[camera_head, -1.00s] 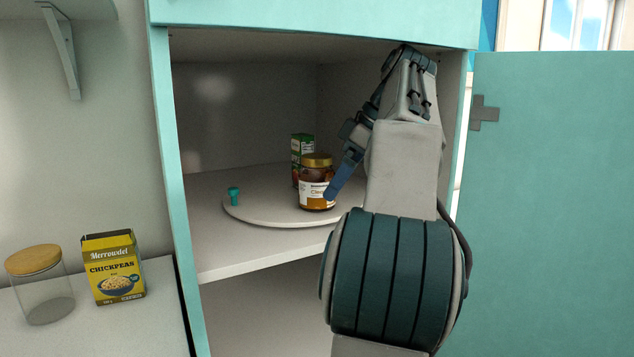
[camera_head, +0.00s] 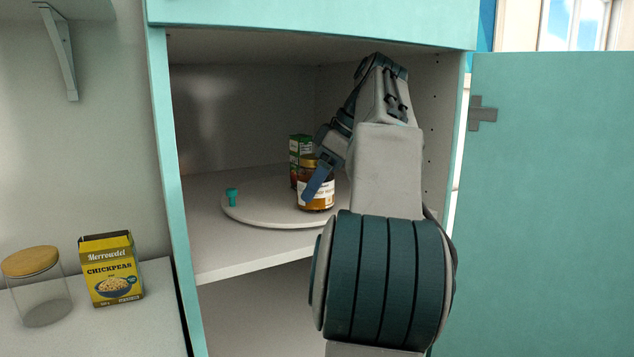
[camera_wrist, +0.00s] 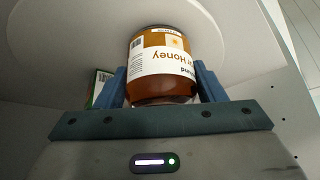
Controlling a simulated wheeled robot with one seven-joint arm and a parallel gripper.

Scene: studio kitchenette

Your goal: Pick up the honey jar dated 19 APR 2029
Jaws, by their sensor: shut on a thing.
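A honey jar (camera_head: 316,197) with a gold lid, amber contents and a white label stands on the round turntable (camera_head: 262,213) in the cabinet. In the wrist view the jar (camera_wrist: 162,66) appears upside down, with "Honey" on its label; I cannot read a date. The jar appears to be still on the turntable.
A green carton (camera_head: 299,149) stands behind the jar. A teal knob (camera_head: 232,197) sticks up at the turntable's left. The cabinet door (camera_head: 555,200) is open at right. A chickpeas box (camera_head: 111,270) and a wooden-lidded glass jar (camera_head: 37,287) stand on the counter at left.

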